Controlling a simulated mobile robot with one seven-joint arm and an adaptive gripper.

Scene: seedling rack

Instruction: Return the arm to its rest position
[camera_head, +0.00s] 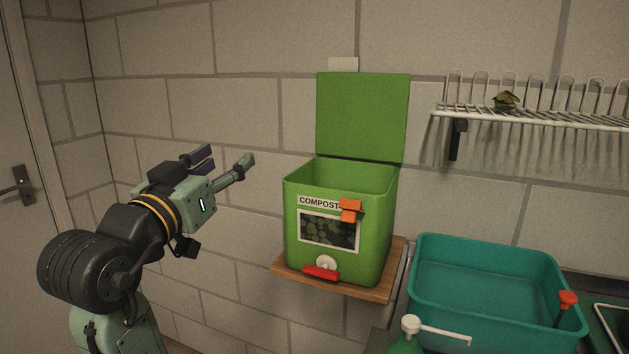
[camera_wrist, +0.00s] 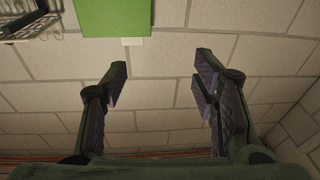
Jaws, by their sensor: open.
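My gripper (camera_head: 228,166) is raised to the left of the green compost bin, apart from it, with its fingers pointing up and to the right. In the wrist view my gripper (camera_wrist: 158,85) is open, with nothing between its fingers and only the block wall behind. My arm rises from the lower left of the head view.
The compost bin (camera_head: 340,240) stands with its lid (camera_head: 362,115) up on a wooden shelf (camera_head: 372,288). A teal basin (camera_head: 480,318) is to its right. A wire rack (camera_head: 540,117) holds a small plant (camera_head: 505,100). A door (camera_head: 18,240) is at far left.

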